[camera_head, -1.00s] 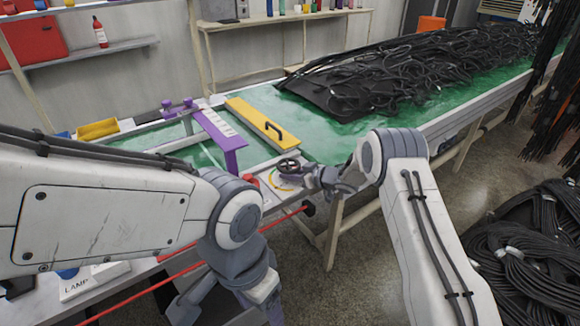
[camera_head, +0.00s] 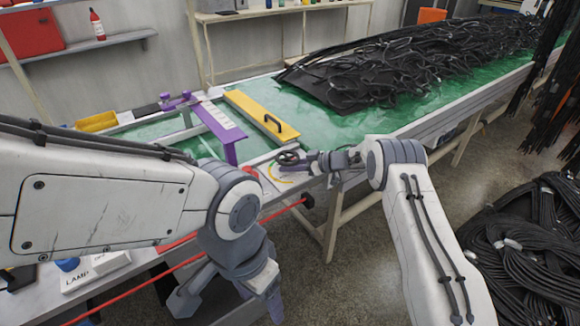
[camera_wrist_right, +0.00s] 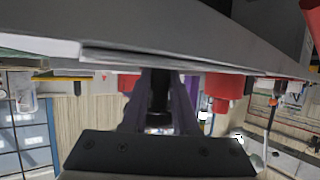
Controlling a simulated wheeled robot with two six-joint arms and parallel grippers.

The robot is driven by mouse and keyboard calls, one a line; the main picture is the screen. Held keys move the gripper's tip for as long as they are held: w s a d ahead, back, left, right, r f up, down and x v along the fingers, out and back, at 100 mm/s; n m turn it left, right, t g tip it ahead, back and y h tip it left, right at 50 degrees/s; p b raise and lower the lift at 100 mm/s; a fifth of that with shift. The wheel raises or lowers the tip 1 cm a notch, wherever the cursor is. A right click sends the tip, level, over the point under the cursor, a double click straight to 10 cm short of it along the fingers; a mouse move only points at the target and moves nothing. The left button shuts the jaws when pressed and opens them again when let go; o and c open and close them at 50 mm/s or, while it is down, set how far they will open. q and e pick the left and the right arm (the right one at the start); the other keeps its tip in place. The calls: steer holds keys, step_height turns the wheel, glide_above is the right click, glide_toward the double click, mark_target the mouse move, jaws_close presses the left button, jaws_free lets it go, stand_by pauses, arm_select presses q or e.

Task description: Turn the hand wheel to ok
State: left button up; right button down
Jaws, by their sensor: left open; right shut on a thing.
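The small dark hand wheel (camera_head: 288,157) stands on a pale plate (camera_head: 276,184) with a yellow arc, at the near edge of the green-topped bench. My right gripper (camera_head: 305,161) reaches it from the right and is shut on its rim. In the right wrist view a dark piece (camera_wrist_right: 159,92) sits between the fingers; the wheel's marks cannot be read. My left gripper (camera_head: 232,304) is low in front of the bench, away from the wheel, open with its fingers apart.
A red knob (camera_head: 250,172) and a purple bracket (camera_head: 222,135) stand left of the wheel. A yellow bar with a black handle (camera_head: 282,128) lies behind it. Black hoses (camera_head: 420,65) cover the far bench. A red rod (camera_head: 200,262) runs along the front.

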jaws_free()
steer(key=shift+w+a+r, duration=0.2)
steer(key=shift+a+r, duration=0.25)
steer(key=shift+r, duration=0.2)
steer(key=shift+d, duration=0.2)
steer(key=shift+d+f, duration=0.1)
steer(key=shift+d, duration=0.1)
steer(key=shift+s+d, duration=0.2)
steer(key=shift+d, duration=0.15)
steer(key=v, duration=0.9)
steer(key=shift+d+r, duration=0.15)
steer(key=shift+r, duration=0.05)
steer(key=shift+s, duration=0.15)
steer(key=shift+c, duration=0.3)
